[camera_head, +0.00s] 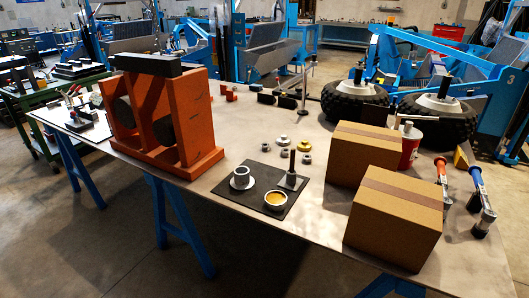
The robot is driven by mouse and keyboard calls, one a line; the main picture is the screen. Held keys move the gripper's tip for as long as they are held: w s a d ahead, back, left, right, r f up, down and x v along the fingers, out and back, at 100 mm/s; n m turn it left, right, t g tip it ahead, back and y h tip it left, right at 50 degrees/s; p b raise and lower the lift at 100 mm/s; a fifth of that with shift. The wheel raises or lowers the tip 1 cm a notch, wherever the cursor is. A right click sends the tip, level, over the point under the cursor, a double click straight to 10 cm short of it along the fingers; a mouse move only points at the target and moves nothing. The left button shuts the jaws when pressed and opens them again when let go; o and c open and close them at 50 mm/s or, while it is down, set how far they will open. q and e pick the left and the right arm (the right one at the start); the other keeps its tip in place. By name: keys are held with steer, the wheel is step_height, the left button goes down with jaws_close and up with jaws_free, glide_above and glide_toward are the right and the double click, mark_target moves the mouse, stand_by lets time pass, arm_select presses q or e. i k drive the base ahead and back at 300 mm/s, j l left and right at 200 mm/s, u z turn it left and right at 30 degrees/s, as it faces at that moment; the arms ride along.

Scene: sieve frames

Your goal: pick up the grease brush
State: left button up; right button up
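A dark mat (250,201) lies near the front edge of the table. A grey ring-shaped part on a white round base (242,178) is at the mat's left. Neither of my grippers is in view.
Two cardboard boxes (397,218) stand to the right of the mat. An orange frame (193,140) with a dark bar on top stands to its left. Several small metal and yellow parts (283,139) lie behind it. Two wheels (354,104) and hand tools (481,193) are farther right.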

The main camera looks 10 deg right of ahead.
mark_target(293, 152)
steer(key=k+l, duration=0.1)
steer(key=l, duration=0.35)
steer(key=k+l+u, duration=0.15)
steer(key=l, duration=0.7)
steer(key=k+l+u, duration=0.1)
steer(key=l, duration=0.3)
steer(key=k+l+u, duration=0.1)
steer(key=l, duration=0.3)
steer(key=k, duration=0.15)
